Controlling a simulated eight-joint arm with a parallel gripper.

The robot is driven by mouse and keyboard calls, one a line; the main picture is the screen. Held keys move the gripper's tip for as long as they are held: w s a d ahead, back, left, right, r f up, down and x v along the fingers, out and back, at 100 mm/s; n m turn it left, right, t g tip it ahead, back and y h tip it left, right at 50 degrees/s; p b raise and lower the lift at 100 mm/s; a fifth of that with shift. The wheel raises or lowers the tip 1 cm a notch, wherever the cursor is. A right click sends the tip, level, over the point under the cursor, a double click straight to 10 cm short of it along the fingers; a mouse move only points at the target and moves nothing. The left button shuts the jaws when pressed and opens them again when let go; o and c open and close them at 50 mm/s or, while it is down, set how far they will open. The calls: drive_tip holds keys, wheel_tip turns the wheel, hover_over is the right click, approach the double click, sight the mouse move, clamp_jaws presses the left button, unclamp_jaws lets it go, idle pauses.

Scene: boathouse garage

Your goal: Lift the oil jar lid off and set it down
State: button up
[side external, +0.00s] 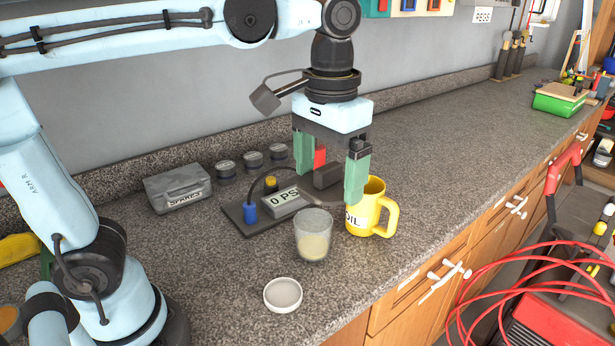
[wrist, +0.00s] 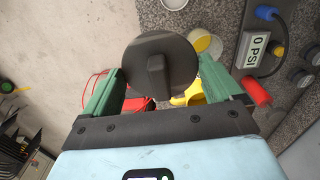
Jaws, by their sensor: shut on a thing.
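A dark round lid (side external: 318,192) with a block handle is held level between the green fingers of my gripper (side external: 328,188). In the wrist view the lid (wrist: 142,56) spans the gap between the fingertips (wrist: 160,72), which close on its rim. The lid is above the counter, apart from it. A yellow mug marked OIL (side external: 364,218) stands upright just right of and below the lid, its top open. In the wrist view the mug (wrist: 190,99) is mostly hidden. A clear glass jar with pale yellow contents (side external: 313,240) stands in front, below the lid.
A pale round lid or dish (side external: 283,294) lies near the counter's front edge. A gauge board reading 0 PSI (side external: 240,222), with a red fitting (side external: 320,157), a SPARES box (side external: 178,188) and several small tins (side external: 252,160) stand behind.

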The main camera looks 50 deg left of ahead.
drive_tip(key=shift+f, duration=0.1)
drive_tip(key=s+a+f+n, duration=0.1)
drive_tip(key=a+f+n, duration=0.1)
drive_tip(key=a+f, duration=0.7)
drive_tip(key=n, duration=0.3)
hover_over(251, 262)
wheel_tip(251, 262, down, 7)
drive_tip(key=shift+f, duration=0.1)
drive_tip(key=shift+f, duration=2.45)
drive_tip(key=shift+f, duration=0.1)
drive_tip(key=shift+f, duration=0.6)
drive_tip(key=shift+f, duration=0.25)
